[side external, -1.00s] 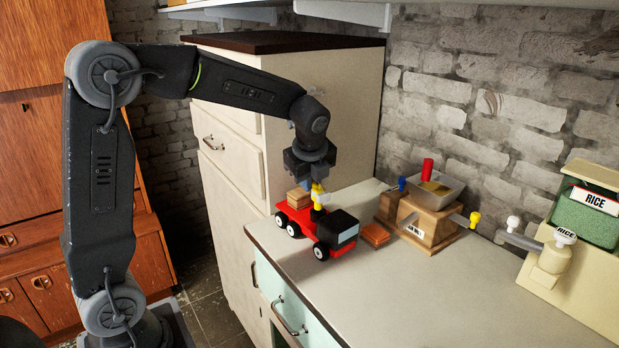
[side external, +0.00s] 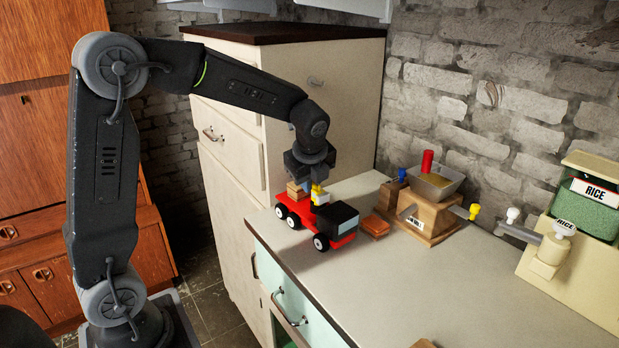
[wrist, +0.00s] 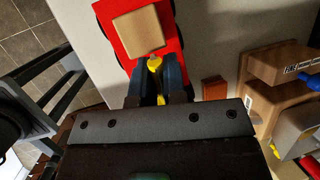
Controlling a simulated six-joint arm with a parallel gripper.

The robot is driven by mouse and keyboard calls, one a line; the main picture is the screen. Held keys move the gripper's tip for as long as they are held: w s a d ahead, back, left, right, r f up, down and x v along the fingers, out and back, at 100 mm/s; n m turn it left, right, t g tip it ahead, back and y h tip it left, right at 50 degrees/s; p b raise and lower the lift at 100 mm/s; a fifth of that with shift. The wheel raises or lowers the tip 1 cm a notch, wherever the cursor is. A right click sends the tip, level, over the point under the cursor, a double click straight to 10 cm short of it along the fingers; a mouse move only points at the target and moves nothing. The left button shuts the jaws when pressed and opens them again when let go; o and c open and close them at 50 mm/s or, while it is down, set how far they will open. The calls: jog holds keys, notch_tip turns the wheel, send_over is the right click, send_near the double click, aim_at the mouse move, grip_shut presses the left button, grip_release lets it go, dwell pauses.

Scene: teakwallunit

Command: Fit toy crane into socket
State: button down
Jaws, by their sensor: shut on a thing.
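The toy crane (side external: 319,195), a small yellow piece, is between my gripper's fingers (side external: 316,183), which are shut on it. Its yellow tip also shows between the blue-grey fingers in the wrist view (wrist: 155,64). The red toy truck (side external: 300,210) with a black cab (side external: 337,217) stands on the counter near its left edge. The crane is at the truck bed, between the cab and a wooden block load (side external: 297,190). The socket is hidden, and I cannot tell whether the crane's foot is in it.
An orange-brown block (side external: 375,227) lies right of the truck. Beyond it stands a wooden stand (side external: 425,214) with a grey tray and coloured knobs. A cream dispenser marked RICE (side external: 583,270) is at the right. A tall cream cabinet (side external: 325,120) rises behind. The front counter is mostly clear.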

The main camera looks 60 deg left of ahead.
jog(key=c, duration=1.1)
grip_release()
jog(key=shift+f, duration=0.1)
jog(key=v, duration=1.4)
jog(key=shift+w, duration=0.1)
jog(key=s+d+f+n+t+h, duration=0.1)
jog(key=s+d+f+n, duration=0.2)
jog(key=s+n, duration=0.6)
jog(key=s+d+f+n+t+h, duration=0.2)
jog(key=s+d+f+n, duration=0.2)
jog(key=s+n, duration=0.5)
jog(key=shift+s+d+h, duration=0.3)
jog(key=shift+s+d, duration=0.05)
jog(key=shift+d, duration=0.1)
